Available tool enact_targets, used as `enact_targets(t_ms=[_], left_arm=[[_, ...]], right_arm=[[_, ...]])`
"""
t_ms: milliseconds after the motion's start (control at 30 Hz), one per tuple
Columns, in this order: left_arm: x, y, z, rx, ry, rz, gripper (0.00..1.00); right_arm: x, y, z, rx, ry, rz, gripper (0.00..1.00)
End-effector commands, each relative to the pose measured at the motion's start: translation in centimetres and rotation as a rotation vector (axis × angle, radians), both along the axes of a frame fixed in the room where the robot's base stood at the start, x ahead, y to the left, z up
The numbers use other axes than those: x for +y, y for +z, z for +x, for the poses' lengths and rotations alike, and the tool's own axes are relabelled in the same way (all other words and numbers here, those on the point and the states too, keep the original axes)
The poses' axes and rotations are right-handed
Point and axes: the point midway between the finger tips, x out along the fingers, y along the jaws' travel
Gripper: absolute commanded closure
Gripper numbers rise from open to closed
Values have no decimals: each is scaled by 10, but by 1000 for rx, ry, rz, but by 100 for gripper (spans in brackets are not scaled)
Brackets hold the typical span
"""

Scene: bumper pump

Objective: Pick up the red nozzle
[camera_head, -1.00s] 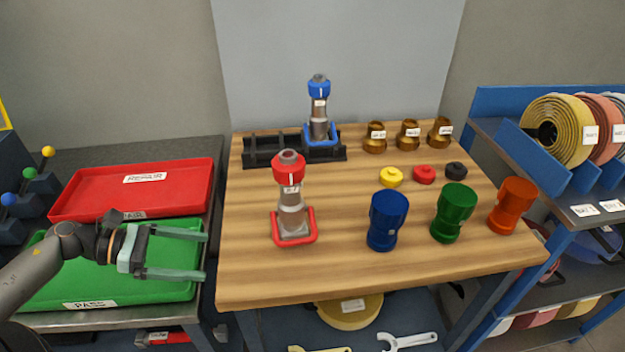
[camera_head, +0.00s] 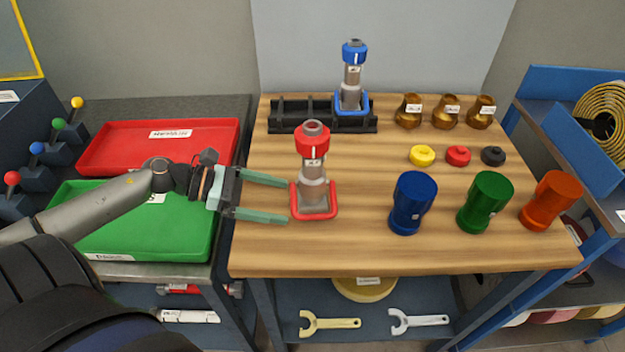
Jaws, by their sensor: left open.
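The red nozzle (camera_head: 313,173) stands upright near the front left of the wooden table (camera_head: 350,252). It has a red collar at the top, a grey metal body and a red looped handle at its base. My left gripper (camera_head: 288,199) comes in from the left, open and empty. Its two pale green fingers point right at the nozzle, with the tips close to the left side of the red handle. I cannot tell whether they touch. My right gripper is not in view.
A blue nozzle (camera_head: 351,82) stands in a black rack (camera_head: 290,116) behind. Blue (camera_head: 412,203), green (camera_head: 485,202) and orange (camera_head: 551,200) fittings stand to the right, with small caps and brass fittings behind them. Red (camera_head: 212,142) and green (camera_head: 150,238) trays lie left.

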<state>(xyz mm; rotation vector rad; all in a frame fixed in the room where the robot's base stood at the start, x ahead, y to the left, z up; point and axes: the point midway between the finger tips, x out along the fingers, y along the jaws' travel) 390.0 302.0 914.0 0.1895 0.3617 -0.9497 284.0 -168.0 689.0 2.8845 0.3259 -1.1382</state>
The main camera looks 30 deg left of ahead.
Motion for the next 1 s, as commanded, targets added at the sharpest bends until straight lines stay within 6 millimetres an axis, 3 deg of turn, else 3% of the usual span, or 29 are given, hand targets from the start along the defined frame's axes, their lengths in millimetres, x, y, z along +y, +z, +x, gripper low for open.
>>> enact_targets(t_ms=[333, 567, 900, 1000], left_arm=[[-24, 2, 17, -4, -2, -1, 0], [-41, -8, 29, -1, 1, -1, 0], [-44, -12, 30, 0, 0, 0, 0], [-44, -12, 30, 0, 0, 0, 10]], right_arm=[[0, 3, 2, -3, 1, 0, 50], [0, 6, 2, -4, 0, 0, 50], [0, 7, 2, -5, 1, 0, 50], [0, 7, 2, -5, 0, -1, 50]])
